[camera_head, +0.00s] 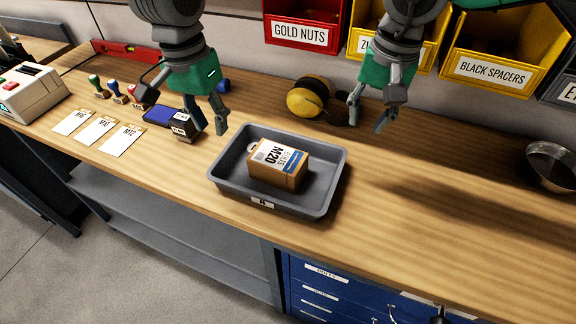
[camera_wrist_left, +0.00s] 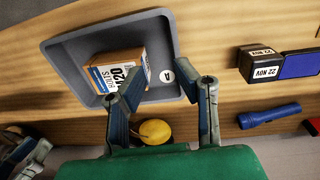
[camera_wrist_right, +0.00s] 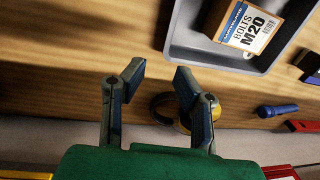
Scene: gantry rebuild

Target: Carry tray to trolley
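A grey tray (camera_head: 325,193) lies on the wooden bench in the head view. A cardboard box labelled M20 bolts (camera_head: 290,180) sits inside it. The tray also shows in the left wrist view (camera_wrist_left: 68,64) and the right wrist view (camera_wrist_right: 190,42). My left gripper (camera_head: 205,135) is open and empty, just beyond the tray's left end. My right gripper (camera_head: 368,118) is open and empty, behind and to the right of the tray. Neither gripper touches the tray. No trolley can be made out in these views.
Yellow-and-black ear defenders (camera_head: 310,98) lie behind the tray. A dark stamp block (camera_head: 184,127), a blue pad (camera_head: 160,116) and white cards (camera_head: 97,131) lie to the left. A metal bowl (camera_head: 552,165) stands at the right. Bins, including a red one (camera_head: 303,32), line the back.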

